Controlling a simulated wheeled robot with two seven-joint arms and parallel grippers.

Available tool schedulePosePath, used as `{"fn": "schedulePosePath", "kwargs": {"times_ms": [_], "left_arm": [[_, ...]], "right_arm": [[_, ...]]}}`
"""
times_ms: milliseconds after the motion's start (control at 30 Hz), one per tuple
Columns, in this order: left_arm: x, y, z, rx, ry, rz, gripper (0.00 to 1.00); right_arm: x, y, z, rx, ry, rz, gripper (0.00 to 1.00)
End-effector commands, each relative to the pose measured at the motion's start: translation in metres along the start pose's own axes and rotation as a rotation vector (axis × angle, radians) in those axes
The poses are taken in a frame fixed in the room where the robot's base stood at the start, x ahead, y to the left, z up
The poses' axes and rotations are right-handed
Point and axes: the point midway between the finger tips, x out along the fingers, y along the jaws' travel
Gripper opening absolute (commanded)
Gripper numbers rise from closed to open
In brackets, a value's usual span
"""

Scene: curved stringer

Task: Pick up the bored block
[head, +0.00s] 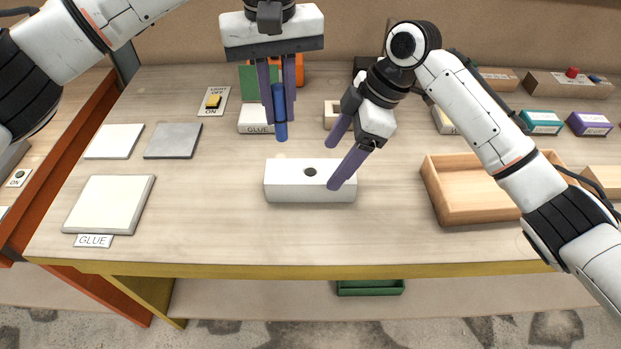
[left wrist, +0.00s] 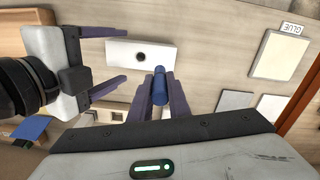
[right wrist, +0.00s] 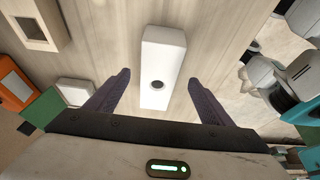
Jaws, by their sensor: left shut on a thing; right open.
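The bored block (head: 284,184) is a white oblong with one dark round hole in its top, lying on the table in the middle of the head view. It also shows in the left wrist view (left wrist: 120,52) and in the right wrist view (right wrist: 163,55). My right gripper (head: 336,166) is open, its purple fingers above and at the right end of the block; in the right wrist view (right wrist: 163,85) the block lies between and beyond the fingertips. My left gripper (head: 280,112) is shut on a blue peg (head: 280,125), held upright above the table behind the block.
A wooden tray (head: 432,196) stands to the right. White and grey plates (head: 173,141) and a pad labelled GLUE (head: 108,204) lie at left. The table in front of the block is clear.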

Motion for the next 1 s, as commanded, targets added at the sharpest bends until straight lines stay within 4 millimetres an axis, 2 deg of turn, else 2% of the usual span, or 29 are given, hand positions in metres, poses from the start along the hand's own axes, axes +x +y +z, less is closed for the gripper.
{"fn": "schedulePosePath", "kwargs": {"times_ms": [167,400,500,767,867,1000], "left_arm": [[0.000,0.000,0.000,0.000,0.000,0.000,0.00],[0.000,0.000,0.000,0.000,0.000,0.000,0.00],[0.000,0.000,0.000,0.000,0.000,0.000,0.00],[0.000,0.000,0.000,0.000,0.000,0.000,0.00],[0.000,0.000,0.000,0.000,0.000,0.000,0.00],[0.000,0.000,0.000,0.000,0.000,0.000,0.00]], "right_arm": [[0.012,0.000,0.001,0.000,0.000,0.001,0.75],[0.047,0.001,0.003,0.001,0.001,0.000,0.75],[0.057,0.001,0.004,0.000,0.001,0.002,0.75],[0.060,0.001,0.003,-0.001,0.001,0.003,0.75],[0.059,0.001,0.003,-0.001,0.001,0.003,0.61],[0.059,0.001,0.003,-0.001,0.001,0.003,0.38]]}}
